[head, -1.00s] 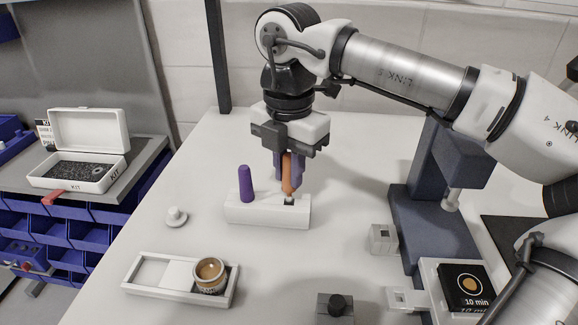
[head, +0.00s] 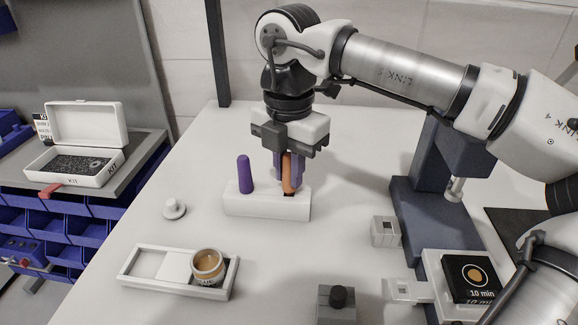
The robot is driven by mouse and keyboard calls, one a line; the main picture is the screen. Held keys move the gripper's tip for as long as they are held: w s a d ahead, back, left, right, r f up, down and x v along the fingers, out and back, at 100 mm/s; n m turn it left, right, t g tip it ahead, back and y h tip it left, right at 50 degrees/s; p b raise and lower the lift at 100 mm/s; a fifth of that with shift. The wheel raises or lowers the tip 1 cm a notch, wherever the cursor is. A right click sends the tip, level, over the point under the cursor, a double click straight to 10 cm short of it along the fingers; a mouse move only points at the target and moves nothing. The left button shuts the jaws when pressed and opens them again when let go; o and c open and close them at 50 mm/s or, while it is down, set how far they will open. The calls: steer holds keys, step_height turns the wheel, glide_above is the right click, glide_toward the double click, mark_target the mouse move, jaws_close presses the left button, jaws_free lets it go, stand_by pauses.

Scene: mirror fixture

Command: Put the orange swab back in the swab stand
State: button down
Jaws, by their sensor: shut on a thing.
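The orange swab (head: 288,174) is upright between the purple fingers of my gripper (head: 285,180), which is shut on it. Its lower end is at the dark opening in the right part of the white swab stand (head: 262,207). How deep it sits in the opening is hidden. A purple swab (head: 245,175) stands upright in the left part of the same stand, apart from my gripper.
A white tray (head: 135,279) with an open tan jar (head: 207,265) lies in front of the stand. A small white knob (head: 173,208) is to its left. Grey blocks and a dark blue fixture (head: 410,205) stand to the right. The table behind the stand is clear.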

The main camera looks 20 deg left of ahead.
steer(key=shift+f+b, duration=0.35)
steer(key=shift+f, duration=0.2)
steer(key=c, duration=1.3)
jaws_free()
steer(key=shift+o, duration=0.2)
step_height(320, 180, up, 14)
steer(key=p, duration=0.1)
steer(key=shift+f, duration=0.15)
